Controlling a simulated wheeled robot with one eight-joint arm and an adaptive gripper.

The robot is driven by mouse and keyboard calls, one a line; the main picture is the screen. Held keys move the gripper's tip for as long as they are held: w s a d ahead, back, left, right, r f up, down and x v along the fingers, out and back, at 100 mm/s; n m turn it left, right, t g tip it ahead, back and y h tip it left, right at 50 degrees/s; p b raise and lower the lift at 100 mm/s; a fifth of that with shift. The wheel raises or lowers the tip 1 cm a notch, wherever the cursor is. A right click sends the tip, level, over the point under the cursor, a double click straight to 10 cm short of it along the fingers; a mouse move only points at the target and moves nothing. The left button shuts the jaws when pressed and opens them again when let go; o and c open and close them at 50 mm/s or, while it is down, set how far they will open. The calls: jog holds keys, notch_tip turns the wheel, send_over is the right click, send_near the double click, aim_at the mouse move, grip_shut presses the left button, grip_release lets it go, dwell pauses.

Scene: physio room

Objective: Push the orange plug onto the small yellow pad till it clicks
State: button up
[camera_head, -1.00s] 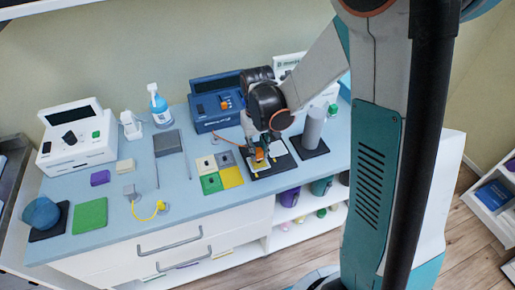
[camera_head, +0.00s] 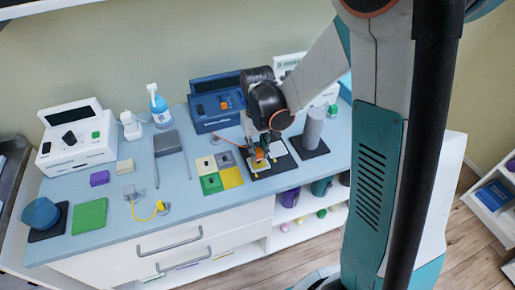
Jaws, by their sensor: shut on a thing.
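My gripper (camera_head: 262,152) points down over the counter and is shut on the orange plug (camera_head: 259,154). An orange cord runs from the plug toward the blue device. Just below the plug is the small yellow pad (camera_head: 261,164), on a dark mat (camera_head: 284,171). The plug looks to be at or just above the pad; I cannot tell whether they touch, since the gripper covers part of both.
A four-coloured tile block (camera_head: 232,178) lies left of the mat. A grey cylinder (camera_head: 313,129) stands on a dark base to the right. The blue device (camera_head: 217,103) stands behind. A yellow cable (camera_head: 148,215) lies front left.

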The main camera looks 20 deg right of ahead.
jog(key=shift+f+b, duration=1.25)
dwell(2.8)
dwell(0.6)
jog(key=o, duration=0.9)
jog(key=shift+c, duration=0.2)
jog(key=shift+r, duration=0.15)
jog(key=shift+r+p, duration=2.35)
jog(key=shift+r, duration=1)
jog(key=shift+r, duration=0.15)
